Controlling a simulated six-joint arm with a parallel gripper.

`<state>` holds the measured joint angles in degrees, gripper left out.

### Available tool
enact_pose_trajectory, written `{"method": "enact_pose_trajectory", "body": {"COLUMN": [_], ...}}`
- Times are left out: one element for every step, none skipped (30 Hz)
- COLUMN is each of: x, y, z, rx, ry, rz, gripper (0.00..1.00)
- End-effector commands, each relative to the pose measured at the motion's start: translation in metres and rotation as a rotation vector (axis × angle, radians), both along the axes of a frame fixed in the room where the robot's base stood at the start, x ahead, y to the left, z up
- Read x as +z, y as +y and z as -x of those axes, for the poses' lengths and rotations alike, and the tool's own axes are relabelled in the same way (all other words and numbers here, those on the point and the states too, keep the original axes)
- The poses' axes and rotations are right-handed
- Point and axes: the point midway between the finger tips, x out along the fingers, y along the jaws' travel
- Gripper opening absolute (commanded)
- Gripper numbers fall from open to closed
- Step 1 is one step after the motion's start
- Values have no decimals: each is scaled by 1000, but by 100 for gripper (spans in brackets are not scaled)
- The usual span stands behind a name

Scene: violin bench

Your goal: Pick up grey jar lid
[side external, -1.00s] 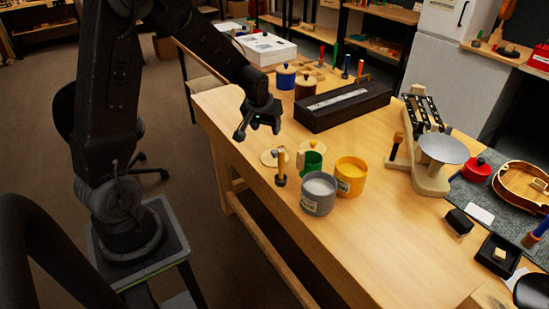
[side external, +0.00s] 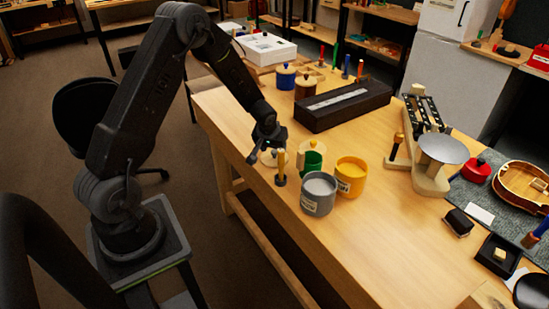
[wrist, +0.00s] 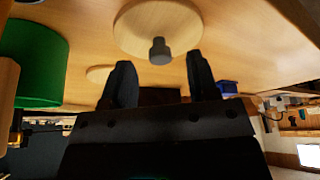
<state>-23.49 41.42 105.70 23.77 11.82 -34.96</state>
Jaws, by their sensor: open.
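The grey jar lid (wrist: 157,22), a round wooden disc with a dark grey knob, lies on the bench top. In the side view the lid (side external: 266,161) is partly hidden by my gripper (side external: 267,154). In the wrist view my gripper (wrist: 161,80) is open and empty, its two fingers apart. The knob shows near the gap between the fingertips, and no contact shows. The open grey jar (side external: 318,201) stands at the bench's front edge, to the right of the lid.
A green jar (side external: 311,160) and a yellow jar (side external: 350,180) stand close to the right. A long black box (side external: 345,106) lies behind. Another wooden lid (wrist: 98,73) shows in the wrist view.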

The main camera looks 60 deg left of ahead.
Motion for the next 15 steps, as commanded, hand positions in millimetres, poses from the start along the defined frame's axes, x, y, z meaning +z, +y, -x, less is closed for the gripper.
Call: {"method": "enact_pose_trajectory", "body": {"x": [-7, -10, -13, -15, -16, -17, -17, -17, -17, -17, -17, -17, -17, -17, -17], "y": [1, 2, 3, 4, 4, 4, 4, 4, 4, 4, 4, 4, 4, 4, 4], "z": [-2, -3, -4, -5, -5, -5, -6, -6, -6, -6, -6, -6, -6, -6, -6], "rx": [-1, -1, -1, -1, 0, 0, 0, 0, 0, 0, 0, -1, -1, -1, -1], "ry": [3, 3, 2, 2, 1, 0, 0, 0, 0, 0, 0, 0, 0, 0, 0], "rz": [0, 0, 0, 0, 1, 0, 0, 0, 0, 0, 0, 0, 0, 0, 0], "gripper": [54, 54, 54, 54, 54, 54, 54, 54, 54, 54, 54, 54, 52, 49, 45]}}
